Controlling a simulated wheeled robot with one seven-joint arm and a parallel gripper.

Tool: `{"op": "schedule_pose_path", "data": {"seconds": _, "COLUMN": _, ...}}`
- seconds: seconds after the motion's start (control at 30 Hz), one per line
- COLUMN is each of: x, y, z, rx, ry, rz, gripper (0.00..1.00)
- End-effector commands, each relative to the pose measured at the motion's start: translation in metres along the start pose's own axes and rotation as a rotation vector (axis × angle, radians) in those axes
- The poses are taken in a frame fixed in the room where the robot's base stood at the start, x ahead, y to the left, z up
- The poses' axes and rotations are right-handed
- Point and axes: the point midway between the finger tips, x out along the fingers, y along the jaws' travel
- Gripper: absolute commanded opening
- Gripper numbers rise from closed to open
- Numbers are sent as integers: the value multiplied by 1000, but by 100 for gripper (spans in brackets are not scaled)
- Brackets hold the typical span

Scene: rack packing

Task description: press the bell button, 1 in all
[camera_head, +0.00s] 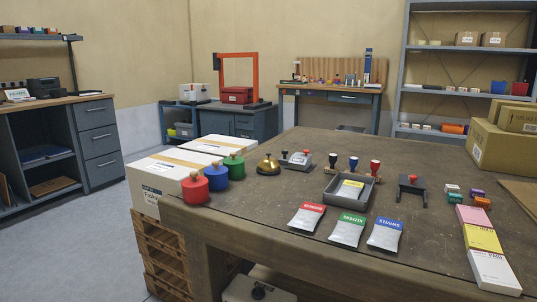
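A gold dome-shaped desk bell (268,166) stands upright near the left back part of the wooden workbench (285,257). A small button shows on top of the dome, but it is too small to tell whether it is pressed. Nothing touches or covers the bell. My gripper is not in view.
Red (195,189), blue (216,177) and green (234,166) knobbed weights stand left of the bell. A grey stamp device (296,159) sits close to its right. A grey tray (348,193) and packets (347,230) lie farther right.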

Motion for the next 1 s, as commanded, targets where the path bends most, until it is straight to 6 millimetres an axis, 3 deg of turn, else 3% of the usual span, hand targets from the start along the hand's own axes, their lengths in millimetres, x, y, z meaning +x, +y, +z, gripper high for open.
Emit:
{"op": "schedule_pose_path", "data": {"seconds": 0.03, "x": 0, "y": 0, "z": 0, "rx": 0, "ry": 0, "rz": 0, "gripper": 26}}
{"op": "schedule_pose_path", "data": {"seconds": 0.23, "x": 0, "y": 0, "z": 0, "rx": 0, "ry": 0, "rz": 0, "gripper": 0}}
{"op": "schedule_pose_path", "data": {"seconds": 1.0, "x": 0, "y": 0, "z": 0, "rx": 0, "ry": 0, "rz": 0, "gripper": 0}}
